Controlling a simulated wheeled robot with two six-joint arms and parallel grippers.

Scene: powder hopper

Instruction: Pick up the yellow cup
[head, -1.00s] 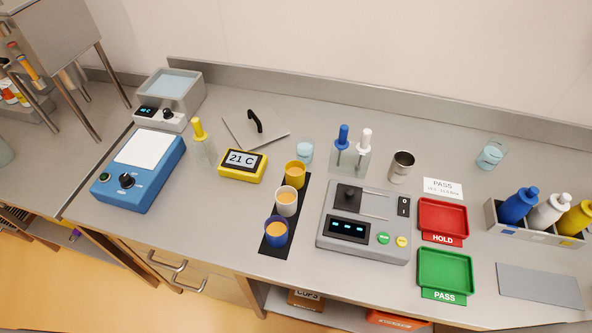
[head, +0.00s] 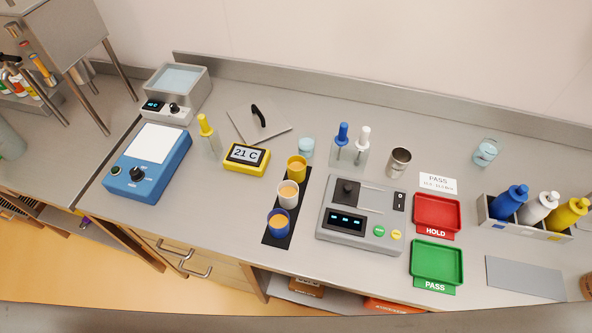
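The yellow cup (head: 297,170) stands upright at the far end of a black strip (head: 276,238) on the counter, with orange-tan contents showing at its top. A white cup (head: 287,196) and a blue cup (head: 279,223) with similar contents stand in line nearer to me on the same strip. Neither of my grippers is in the head view.
A yellow 21 C display (head: 246,158) stands left of the yellow cup and a small glass beaker (head: 306,147) just behind it. A grey device with a screen (head: 357,222) stands to the right. Red (head: 437,213) and green (head: 437,262) trays lie farther right.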

